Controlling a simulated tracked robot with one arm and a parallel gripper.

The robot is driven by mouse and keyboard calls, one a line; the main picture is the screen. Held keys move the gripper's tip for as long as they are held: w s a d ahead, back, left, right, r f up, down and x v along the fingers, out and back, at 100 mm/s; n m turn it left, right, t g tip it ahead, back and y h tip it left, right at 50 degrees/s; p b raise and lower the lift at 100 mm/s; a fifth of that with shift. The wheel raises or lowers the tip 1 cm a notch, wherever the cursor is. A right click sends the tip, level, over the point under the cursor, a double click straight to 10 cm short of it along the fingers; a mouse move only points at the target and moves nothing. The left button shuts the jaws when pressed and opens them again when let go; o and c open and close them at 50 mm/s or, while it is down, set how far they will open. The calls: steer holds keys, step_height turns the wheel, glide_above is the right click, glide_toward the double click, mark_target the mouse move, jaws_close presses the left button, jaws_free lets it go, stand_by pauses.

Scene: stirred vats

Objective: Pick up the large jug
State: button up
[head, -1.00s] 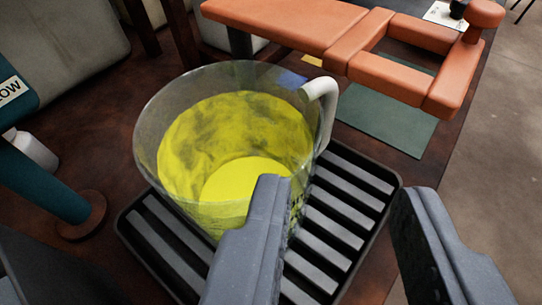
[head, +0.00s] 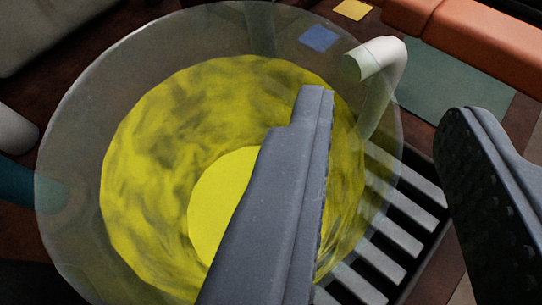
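The large jug (head: 75,135) is a clear round vessel with yellow liquid (head: 150,150) inside, seen from above at the left and centre. Its pale handle (head: 382,75) is at its upper right. My gripper (head: 388,110) is open, with the left finger in front of the jug's mouth and the right finger to the right of the jug. The handle lies in the gap between the fingertips in the picture. I cannot tell whether a finger touches the jug. The left finger hides part of the liquid and the near right rim.
The jug stands on a black slatted tray (head: 393,238). Behind it lie a green mat (head: 455,80), a blue square (head: 319,38) and a yellow square (head: 353,9). Orange padded blocks (head: 490,40) are at the upper right. A teal post (head: 22,183) is at the left.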

jaws_close()
steer(key=shift+s, duration=0.1)
stand_by(1.2)
